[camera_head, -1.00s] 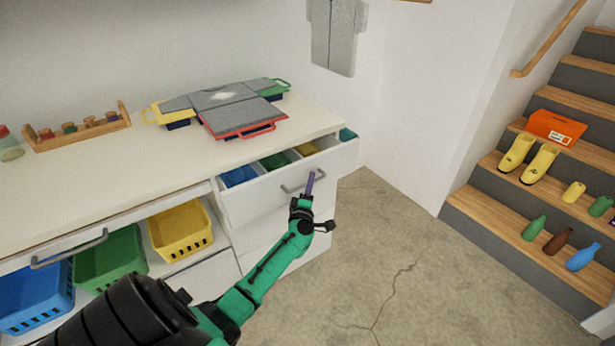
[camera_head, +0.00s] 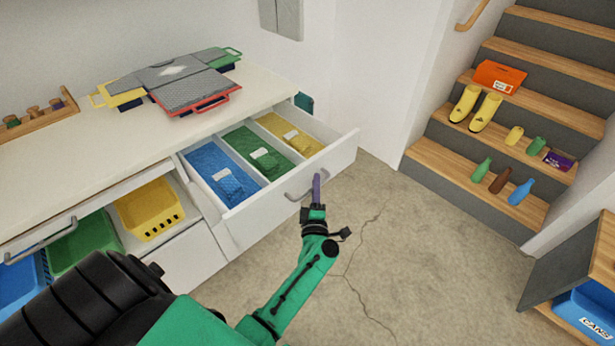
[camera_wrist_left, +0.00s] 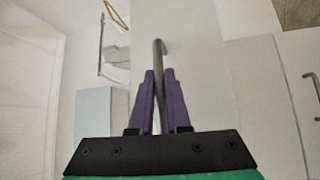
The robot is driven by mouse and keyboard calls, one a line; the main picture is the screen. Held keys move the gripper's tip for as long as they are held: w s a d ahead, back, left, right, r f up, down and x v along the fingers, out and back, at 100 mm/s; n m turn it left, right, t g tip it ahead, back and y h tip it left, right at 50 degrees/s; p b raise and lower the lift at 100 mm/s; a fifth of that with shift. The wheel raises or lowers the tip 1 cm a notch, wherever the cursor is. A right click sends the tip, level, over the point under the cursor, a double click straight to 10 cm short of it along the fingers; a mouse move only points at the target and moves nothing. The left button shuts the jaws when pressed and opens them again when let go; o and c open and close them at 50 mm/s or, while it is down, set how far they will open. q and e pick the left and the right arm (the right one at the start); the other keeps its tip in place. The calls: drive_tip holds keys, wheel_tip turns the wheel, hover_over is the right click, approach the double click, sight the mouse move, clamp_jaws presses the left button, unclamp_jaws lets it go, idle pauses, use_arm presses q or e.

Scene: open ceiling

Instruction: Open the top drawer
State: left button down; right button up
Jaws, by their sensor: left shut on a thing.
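The top drawer (camera_head: 290,197) is white and stands pulled well out of the counter. Blue (camera_head: 220,172), green (camera_head: 258,153) and yellow (camera_head: 290,134) sections with things in them show inside it. Its grey bar handle (camera_head: 298,195) is on the front face. My left gripper (camera_head: 316,188) is at the handle's right part, with purple fingers. In the left wrist view, the fingers (camera_wrist_left: 160,100) are shut on the handle (camera_wrist_left: 159,75), which runs between them. My right gripper is not in view.
The counter (camera_head: 150,130) carries folded panels (camera_head: 180,75) and a wooden rack (camera_head: 40,115). Coloured baskets stand below it, the yellow one (camera_head: 150,208) nearest the drawer. Bare floor (camera_head: 400,240) lies to the right, before the stairs (camera_head: 470,165).

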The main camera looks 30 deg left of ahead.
use_arm(q)
drive_tip(key=shift+s+d+f, duration=0.1)
drive_tip(key=shift+d, duration=0.15)
drive_tip(key=c, duration=0.9)
unclamp_jaws()
drive_tip(key=p+v, duration=0.1)
drive_tip(key=v, duration=1.3)
drive_tip(key=shift+s, duration=0.25)
drive_tip(key=shift+d, duration=0.1)
